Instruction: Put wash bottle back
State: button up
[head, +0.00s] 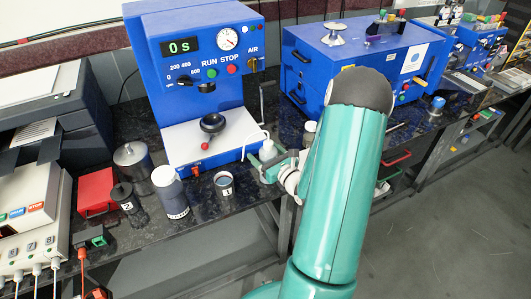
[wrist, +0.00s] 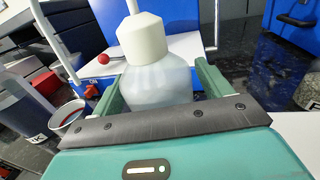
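The wash bottle (wrist: 158,85) is a translucent white bottle with a white cap and a thin spout. It fills the middle of the wrist view, between the two green fingers of my gripper (wrist: 165,88), which is shut on its body. In the head view the bottle (head: 267,149) is small and pale, and my gripper (head: 269,165) is around it at the bench's front edge, before the blue press. The bottle stands about upright. Its lower part is hidden behind the gripper, so I cannot tell whether it touches the bench.
The blue press (head: 202,55) with its white plate stands behind. A cup labelled 1 (head: 224,185), a dark-bodied white-topped cylinder (head: 170,190), a black bottle labelled 2 (head: 125,200) and a steel pot (head: 133,160) stand left. A blue box machine (head: 362,60) stands right.

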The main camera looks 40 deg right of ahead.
jog(key=shift+r, duration=0.1)
jog(key=s+a, duration=0.1)
jog(key=s, duration=1.1)
jog(key=w+a+r+n+g+y, duration=0.1)
jog(key=a+r+n+g+y, duration=0.25)
jog(key=a+n, duration=0.4)
jog(key=w+a+r+n+g+y, duration=0.1)
jog(key=a+r+n+g+y, duration=0.3)
jog(key=a, duration=0.6)
jog(key=w+a+r+n+g+y, duration=0.1)
jog(key=a+r+n+g+y, duration=0.3)
jog(key=a+n, duration=0.4)
jog(key=s+a+r+n+g+h, duration=0.2)
jog(key=s+a+n+g+h, duration=0.3)
jog(key=n, duration=0.5)
jog(key=s+r+n+t+h, duration=0.3)
jog(key=r+n+t+h, duration=0.1)
jog(key=r+n, duration=0.3)
jog(key=shift+d+r+h, duration=0.2)
jog(key=shift+r+h, duration=0.25)
jog(key=shift+r, duration=0.2)
